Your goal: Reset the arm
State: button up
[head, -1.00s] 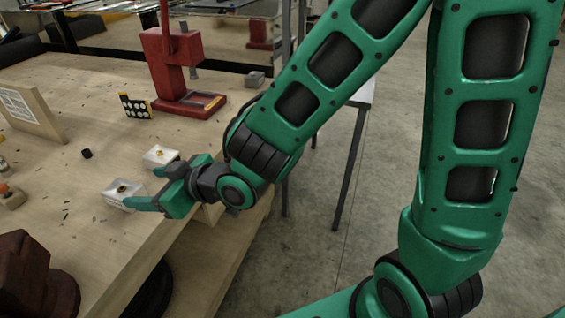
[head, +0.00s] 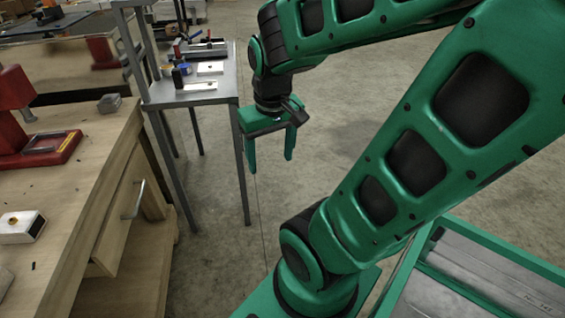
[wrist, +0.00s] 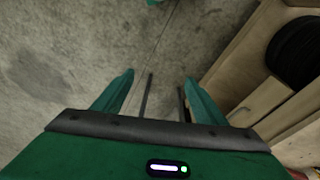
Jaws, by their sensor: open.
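My gripper (head: 269,160) hangs from my green arm with its fingers pointing down, over the open concrete floor to the right of the grey metal table. Its two green fingers are spread apart and nothing is between them. In the wrist view my gripper (wrist: 160,92) also shows open and empty, with bare floor beyond the fingertips.
A wooden workbench (head: 82,205) with a drawer stands at the left, holding a red press (head: 45,150) and a white box (head: 22,228). A grey metal table (head: 205,90) with tools stands behind it. A green-framed tray (head: 480,285) is at the lower right. Concrete floor lies between.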

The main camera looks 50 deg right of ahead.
jog(key=s+r+m+g+y, duration=0.1)
jog(key=s+m, duration=0.1)
jog(key=s, duration=0.4)
jog(key=shift+s, duration=0.1)
jog(key=shift+w+f+g, duration=0.25)
jog(key=shift+w+g, duration=0.05)
jog(key=shift+w, duration=0.3)
